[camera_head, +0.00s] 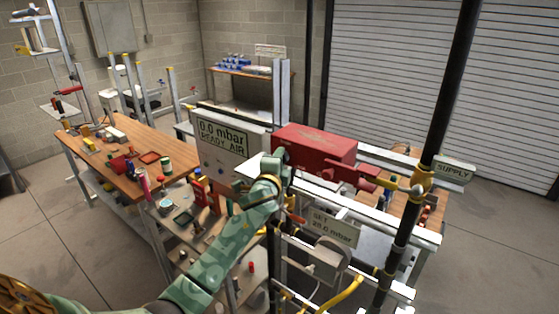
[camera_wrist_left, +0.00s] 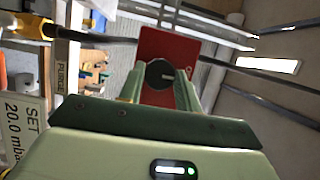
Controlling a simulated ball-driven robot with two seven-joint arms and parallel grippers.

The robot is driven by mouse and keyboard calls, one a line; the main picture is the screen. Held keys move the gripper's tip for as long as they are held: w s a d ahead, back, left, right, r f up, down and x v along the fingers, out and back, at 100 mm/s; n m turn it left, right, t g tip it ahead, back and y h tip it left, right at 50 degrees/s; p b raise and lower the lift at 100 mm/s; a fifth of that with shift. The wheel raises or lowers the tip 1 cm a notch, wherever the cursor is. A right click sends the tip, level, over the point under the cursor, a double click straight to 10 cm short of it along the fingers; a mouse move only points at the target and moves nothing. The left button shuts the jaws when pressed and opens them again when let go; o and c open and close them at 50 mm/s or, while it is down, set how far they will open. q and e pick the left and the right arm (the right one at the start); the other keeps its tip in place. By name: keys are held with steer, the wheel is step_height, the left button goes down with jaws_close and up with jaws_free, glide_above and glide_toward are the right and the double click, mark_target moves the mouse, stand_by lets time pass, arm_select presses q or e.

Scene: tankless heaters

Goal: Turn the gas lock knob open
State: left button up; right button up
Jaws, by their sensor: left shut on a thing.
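A black round knob (camera_wrist_left: 159,74) stands on a red plate (camera_wrist_left: 160,45) in the left wrist view. My left gripper (camera_wrist_left: 160,82) has one finger on each side of the knob and is shut on it. A dark slot or line marks the knob's face. In the head view my left gripper (camera_head: 284,160) is at the near left end of a red box (camera_head: 318,146), and the knob is hidden there behind the gripper and wrist. My right gripper is not in view.
A panel reading "0.0 mbar READY AIR" (camera_head: 222,137) stands left of my gripper. A black upright pipe (camera_head: 440,120) with yellow fittings stands at the right. A sign reading "SET 20.0 mbar" (camera_head: 332,227) hangs below. A wooden bench (camera_head: 120,160) holds tools at the left.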

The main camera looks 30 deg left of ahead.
arm_select(q)
steer(key=o, duration=1)
steer(key=shift+c, duration=0.2)
steer(key=shift+s, duration=0.1)
steer(key=b+v, duration=0.1)
steer(key=v, duration=1.5)
steer(key=shift+b, duration=0.4)
